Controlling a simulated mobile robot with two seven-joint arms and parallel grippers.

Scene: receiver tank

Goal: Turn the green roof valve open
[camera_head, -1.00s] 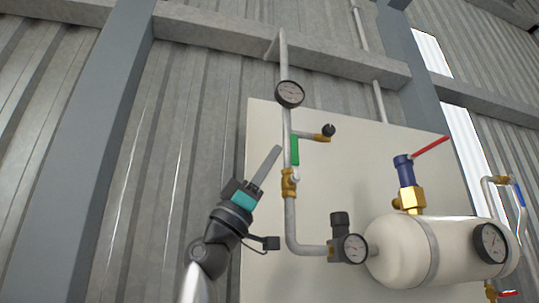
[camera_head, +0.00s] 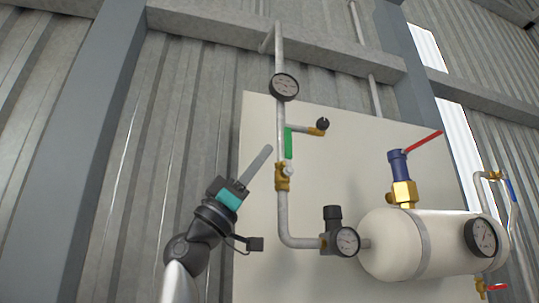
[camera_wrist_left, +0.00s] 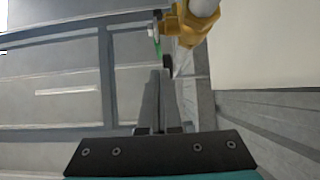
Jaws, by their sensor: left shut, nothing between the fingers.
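The green roof valve has a green lever (camera_head: 289,143) that stands upright along the vertical pipe, above its brass body (camera_head: 283,178). In the left wrist view the brass body (camera_wrist_left: 188,24) is at the top, and part of the green lever (camera_wrist_left: 157,47) shows beside it. My left gripper (camera_head: 267,150) is shut and empty. Its fingers point up and right, just left of the lever, with a small gap in the head view. In the left wrist view the shut fingertips (camera_wrist_left: 160,75) lie just below the valve. My right gripper is not in view.
A pressure gauge (camera_head: 284,87) sits above the valve on the pipe. A side branch with a black knob (camera_head: 323,124) is to the right. A regulator (camera_head: 333,237) and white tank (camera_head: 390,246) are lower right.

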